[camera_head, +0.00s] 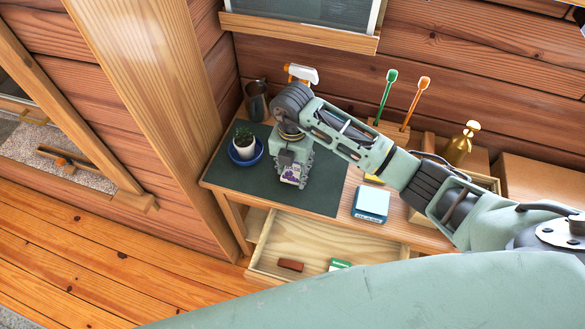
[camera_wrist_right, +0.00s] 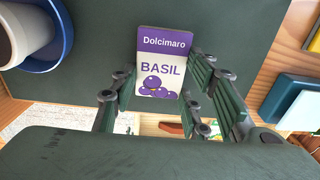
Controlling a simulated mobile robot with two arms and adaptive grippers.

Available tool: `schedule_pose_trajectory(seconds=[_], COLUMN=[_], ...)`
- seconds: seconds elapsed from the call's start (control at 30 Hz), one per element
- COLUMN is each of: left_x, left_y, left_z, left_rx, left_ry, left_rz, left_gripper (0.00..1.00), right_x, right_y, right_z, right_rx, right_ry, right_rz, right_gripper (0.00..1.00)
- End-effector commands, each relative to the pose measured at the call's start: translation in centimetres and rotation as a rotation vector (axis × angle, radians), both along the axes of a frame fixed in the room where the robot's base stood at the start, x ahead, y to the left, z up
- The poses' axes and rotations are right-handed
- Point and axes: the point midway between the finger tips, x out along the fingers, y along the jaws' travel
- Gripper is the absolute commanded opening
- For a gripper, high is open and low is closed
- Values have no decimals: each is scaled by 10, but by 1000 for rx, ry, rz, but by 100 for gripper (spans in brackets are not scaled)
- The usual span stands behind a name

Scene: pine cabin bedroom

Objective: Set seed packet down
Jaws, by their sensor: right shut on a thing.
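The seed packet (camera_wrist_right: 160,66) is purple and white and reads "Dolcimaro BASIL" in the right wrist view. In the head view the packet (camera_head: 291,174) shows small under my right gripper (camera_head: 293,165). My right gripper (camera_wrist_right: 172,95) is shut on the packet, with fingers on both sides of it. The packet is over the dark green mat (camera_head: 325,190) on the wooden desk; I cannot tell whether it touches the mat. My left gripper is not in view.
A small plant in a white pot on a blue saucer (camera_head: 234,155) stands left of the gripper. A metal pitcher (camera_head: 257,101) and a spray bottle (camera_head: 302,73) stand behind. A blue-and-white box (camera_head: 371,204) is right of the mat. An open drawer (camera_head: 325,245) holds a few items.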

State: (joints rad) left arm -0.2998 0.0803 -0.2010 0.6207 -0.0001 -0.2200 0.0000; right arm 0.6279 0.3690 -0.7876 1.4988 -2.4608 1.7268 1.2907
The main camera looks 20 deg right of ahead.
Motion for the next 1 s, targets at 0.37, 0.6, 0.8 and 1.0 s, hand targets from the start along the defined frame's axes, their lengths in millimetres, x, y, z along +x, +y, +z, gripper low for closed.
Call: schedule_pose_trajectory(seconds=[0.37, 0.6, 0.8, 1.0], left_x=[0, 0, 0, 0], left_y=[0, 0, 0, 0], left_z=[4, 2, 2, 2], left_rx=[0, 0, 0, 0], left_ry=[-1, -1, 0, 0], left_rz=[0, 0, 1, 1], left_gripper=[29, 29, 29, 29], right_x=[0, 0, 0, 0], right_y=[0, 0, 0, 0], right_z=[-14, -17, -17, -16], right_rx=[2, 1, 1, 1], right_ry=[-3, -2, -2, -2], right_rz=[1, 1, 1, 1], right_gripper=[24, 50, 61, 61])
